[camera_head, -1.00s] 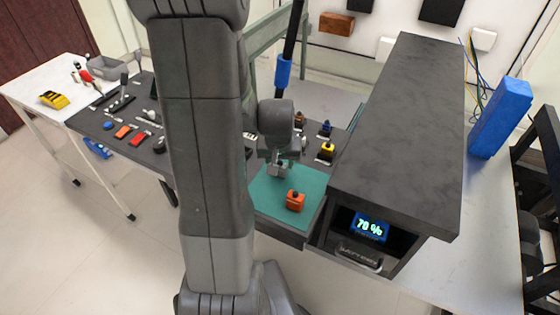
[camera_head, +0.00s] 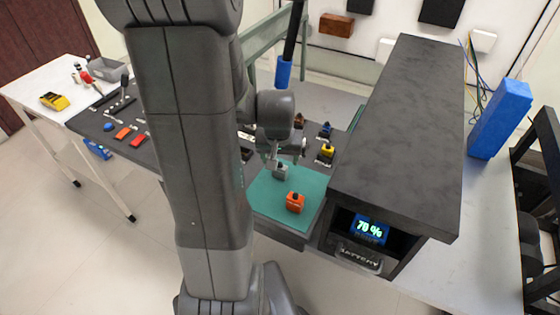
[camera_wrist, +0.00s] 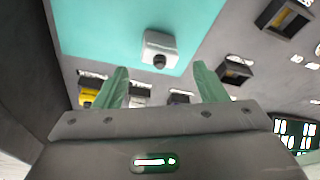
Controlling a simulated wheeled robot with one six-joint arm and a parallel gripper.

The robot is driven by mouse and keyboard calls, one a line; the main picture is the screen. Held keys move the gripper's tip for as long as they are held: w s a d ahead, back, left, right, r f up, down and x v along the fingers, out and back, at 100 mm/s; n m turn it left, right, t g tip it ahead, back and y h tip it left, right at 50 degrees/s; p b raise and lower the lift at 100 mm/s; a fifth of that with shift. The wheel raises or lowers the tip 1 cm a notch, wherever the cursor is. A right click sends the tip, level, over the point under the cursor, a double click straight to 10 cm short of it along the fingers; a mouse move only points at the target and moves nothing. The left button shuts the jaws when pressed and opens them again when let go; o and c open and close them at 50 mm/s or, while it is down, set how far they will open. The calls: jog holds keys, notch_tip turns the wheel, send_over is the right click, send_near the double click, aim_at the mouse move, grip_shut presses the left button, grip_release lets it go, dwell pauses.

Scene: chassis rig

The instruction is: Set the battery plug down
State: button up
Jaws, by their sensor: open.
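A small pale grey block with a dark knob, which I take for the battery plug, sits on the teal mat (camera_head: 262,205). It shows in the head view (camera_head: 281,172) and in the wrist view (camera_wrist: 160,48). My gripper (camera_wrist: 163,76) is open, with its two green fingers apart and nothing between them. The block lies beyond the fingertips, apart from them. In the head view my gripper (camera_head: 272,162) is just behind and left of the block, partly hidden by my arm.
An orange block (camera_head: 295,202) stands on the mat near its front. A dark cabinet (camera_head: 395,130) with a lit percent display (camera_head: 370,229) rises close on the right. Yellow (camera_head: 326,150) and blue (camera_head: 325,130) plugs stand behind the mat. My arm hides part of the bench.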

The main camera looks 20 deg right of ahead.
jog(key=v, duration=0.8)
jog(key=shift+r, duration=0.25)
dwell(1.0)
